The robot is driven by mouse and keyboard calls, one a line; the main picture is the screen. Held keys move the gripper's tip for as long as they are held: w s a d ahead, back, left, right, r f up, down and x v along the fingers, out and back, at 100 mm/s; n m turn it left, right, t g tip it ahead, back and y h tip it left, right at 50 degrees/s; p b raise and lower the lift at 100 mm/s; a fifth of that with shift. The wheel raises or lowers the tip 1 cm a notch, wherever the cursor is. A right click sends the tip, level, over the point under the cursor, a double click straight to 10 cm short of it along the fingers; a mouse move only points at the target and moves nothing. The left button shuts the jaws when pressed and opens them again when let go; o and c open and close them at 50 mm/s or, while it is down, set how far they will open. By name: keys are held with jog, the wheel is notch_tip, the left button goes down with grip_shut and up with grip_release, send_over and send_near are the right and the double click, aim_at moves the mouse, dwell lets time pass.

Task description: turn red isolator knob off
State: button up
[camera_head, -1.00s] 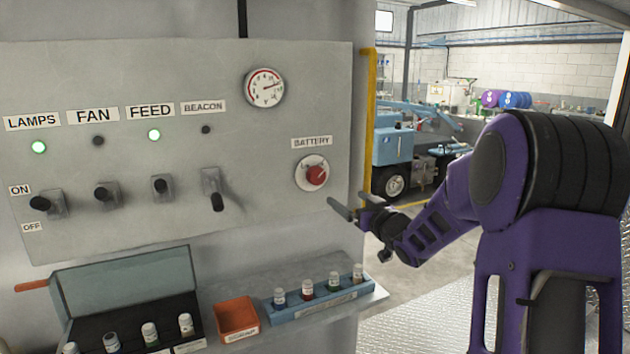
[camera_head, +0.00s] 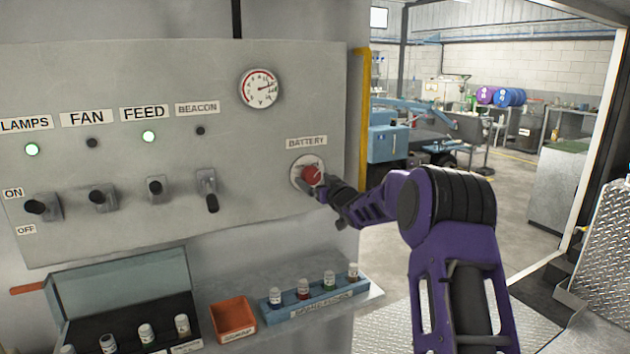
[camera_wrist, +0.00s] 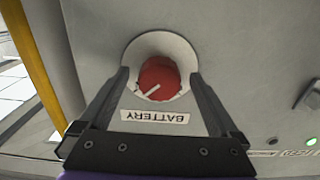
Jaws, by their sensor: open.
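The red isolator knob (camera_head: 312,175) sits on a pale round plate on the grey panel, under the BATTERY label (camera_head: 306,142). In the wrist view the red knob (camera_wrist: 159,78) lies between the two fingers, with a white line across its face pointing obliquely. My gripper (camera_head: 316,185) is at the knob from the lower right. In the wrist view my gripper (camera_wrist: 158,80) is open, with one finger on each side of the knob. I cannot tell whether either finger touches it.
To the left are the LAMPS, FAN, FEED and BEACON switches (camera_head: 210,190). Below are a shelf with a blue vial rack (camera_head: 316,293) and an orange bin (camera_head: 233,319). A yellow rail (camera_head: 364,115) runs along the panel's right edge.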

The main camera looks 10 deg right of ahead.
jog(key=c, duration=1.4)
jog(key=shift+o, duration=0.2)
jog(key=shift+f+n+b, duration=0.1)
jog(key=shift+n+b, duration=0.2)
jog(key=shift+b, duration=0.05)
jog(key=shift+w+f+n+b, duration=0.1)
jog(key=shift+n+b, duration=1.1)
jog(key=shift+b, duration=0.05)
jog(key=n+b, duration=0.4)
jog(key=n, duration=0.2)
jog(key=shift+d, duration=0.15)
jog(key=n, duration=0.2)
jog(key=n+b, duration=0.1)
jog(key=n, duration=0.1)
jog(key=shift+d+r+n, duration=0.1)
jog(key=shift+r+n, duration=0.25)
jog(key=shift+n, duration=0.05)
jog(key=shift+r+n, duration=0.1)
jog(key=shift+n, duration=1.9)
